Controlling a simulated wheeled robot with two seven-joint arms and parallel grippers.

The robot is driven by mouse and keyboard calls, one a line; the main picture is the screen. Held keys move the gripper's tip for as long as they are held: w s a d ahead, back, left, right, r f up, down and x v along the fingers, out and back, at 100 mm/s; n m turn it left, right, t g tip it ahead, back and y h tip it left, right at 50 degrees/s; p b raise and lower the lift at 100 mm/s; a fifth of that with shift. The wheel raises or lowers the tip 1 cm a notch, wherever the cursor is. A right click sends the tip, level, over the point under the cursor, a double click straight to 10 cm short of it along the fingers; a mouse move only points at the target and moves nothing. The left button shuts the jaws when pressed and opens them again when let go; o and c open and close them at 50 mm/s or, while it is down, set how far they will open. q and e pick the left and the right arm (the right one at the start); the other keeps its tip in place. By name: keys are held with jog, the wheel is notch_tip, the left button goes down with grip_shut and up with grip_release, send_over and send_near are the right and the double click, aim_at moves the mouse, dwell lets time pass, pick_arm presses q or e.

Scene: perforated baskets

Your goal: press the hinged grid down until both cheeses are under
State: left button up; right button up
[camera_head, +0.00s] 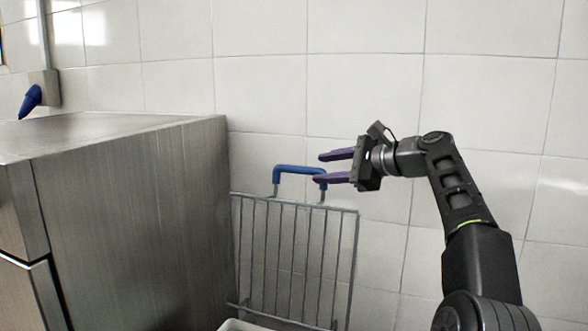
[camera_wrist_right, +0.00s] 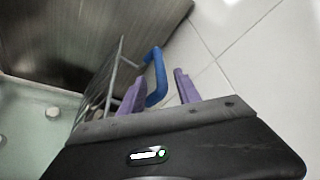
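The hinged grid (camera_head: 290,262) stands raised, nearly upright, in front of the tiled wall. Its blue handle (camera_head: 293,169) is at the top edge. My right gripper (camera_head: 319,168) is open, its purple fingers pointing left at the handle's right end. In the right wrist view the blue handle (camera_wrist_right: 160,75) shows between and beyond the two spread fingers (camera_wrist_right: 160,92); I cannot tell if they touch it. A small pale round thing (camera_wrist_right: 53,112), perhaps a cheese, shows in the pale vat (camera_wrist_right: 30,90); another is cut by the left edge. My left gripper is not in view.
A large steel cabinet (camera_head: 140,220) stands close on the left of the grid. The tiled wall (camera_head: 370,80) is behind. The vat's rim (camera_head: 240,325) just shows at the bottom in the head view. A blue-handled object (camera_head: 30,101) hangs at far left.

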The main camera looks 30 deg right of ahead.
aim_at(310, 170)
jog(key=shift+a, duration=0.1)
jog(key=p+x, duration=0.2)
jog(key=x, duration=0.5)
jog(key=shift+w, duration=0.2)
jog(key=shift+c, duration=0.4)
grip_shut()
dwell(1.0)
